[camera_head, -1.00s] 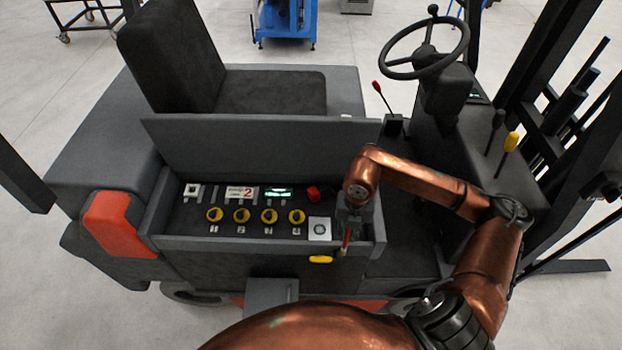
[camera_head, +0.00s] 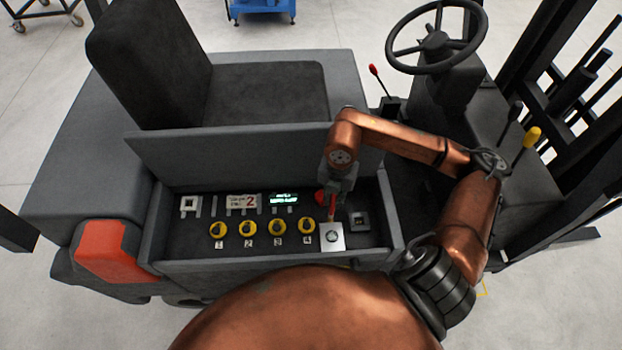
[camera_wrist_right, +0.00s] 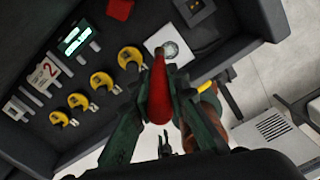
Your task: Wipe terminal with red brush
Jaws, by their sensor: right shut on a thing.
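My right gripper (camera_head: 334,194) is shut on a red brush (camera_head: 332,208) and holds it pointing down over the control panel. In the right wrist view the red brush (camera_wrist_right: 160,92) sits between the green-grey fingers, its tip pointing toward a white square plate with a round terminal (camera_wrist_right: 168,52). In the head view this plate (camera_head: 332,238) lies just in front of the brush tip, right of the yellow knobs. I cannot tell whether the tip touches it. My left gripper is out of view.
Several yellow knobs (camera_head: 247,228) line the panel, with a lit display (camera_head: 284,198) behind them. A red button (camera_head: 320,197) is close beside the gripper. A dark square socket (camera_head: 359,220) lies to the right. The raised panel walls (camera_head: 240,158) surround this area.

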